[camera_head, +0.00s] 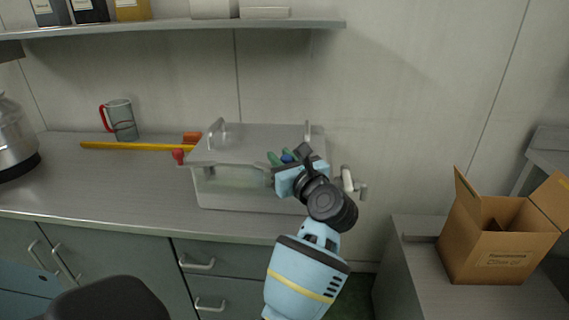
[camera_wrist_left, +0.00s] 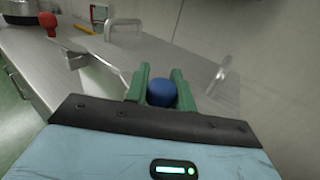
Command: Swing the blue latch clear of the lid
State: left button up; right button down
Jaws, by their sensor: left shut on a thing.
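The blue latch (camera_head: 287,157) shows only as a small rounded blue knob at the lid's right part. It also shows in the left wrist view (camera_wrist_left: 160,93), between the green fingers. My left gripper (camera_head: 281,158) reaches in from below and is shut on the blue latch. Its body hides the container's front right corner and the rest of the latch. My right gripper is in neither view.
A red knob (camera_head: 178,155) sits by the lid's left edge. A yellow rod (camera_head: 130,146) and a jug with a red handle (camera_head: 122,120) are at the counter's back left. A pale tap-like fitting (camera_head: 348,180) is right of the container. An open cardboard box (camera_head: 490,245) stands far right.

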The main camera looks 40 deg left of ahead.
pick_arm(q)
jog(key=shift+w+a+n+g+y+b, duration=0.15)
jog(key=shift+n+g+y+b, duration=0.15)
jog(key=shift+n+g+b, duration=0.8)
jog(key=shift+w+a+n+g+y+b, duration=0.25)
jog(key=shift+n+g+b, duration=0.45)
jog(key=shift+g, duration=0.65)
jog(key=shift+w+a+n+g+y+b, duration=0.1)
jog(key=shift+n+g+y+b, duration=0.25)
jog(key=shift+n+g+b, duration=0.6)
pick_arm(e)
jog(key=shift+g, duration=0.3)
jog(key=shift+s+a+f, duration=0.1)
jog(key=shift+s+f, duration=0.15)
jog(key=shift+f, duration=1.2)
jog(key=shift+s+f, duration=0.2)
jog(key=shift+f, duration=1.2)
pick_arm(q)
jog(key=shift+r+m+g, duration=0.1)
jog(key=shift+m+g, duration=0.15)
jog(key=shift+g, duration=0.05)
jog(key=o, duration=1)
jog(key=shift+c, duration=0.2)
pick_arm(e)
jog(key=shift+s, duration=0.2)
pick_arm(q)
jog(key=shift+d, duration=0.15)
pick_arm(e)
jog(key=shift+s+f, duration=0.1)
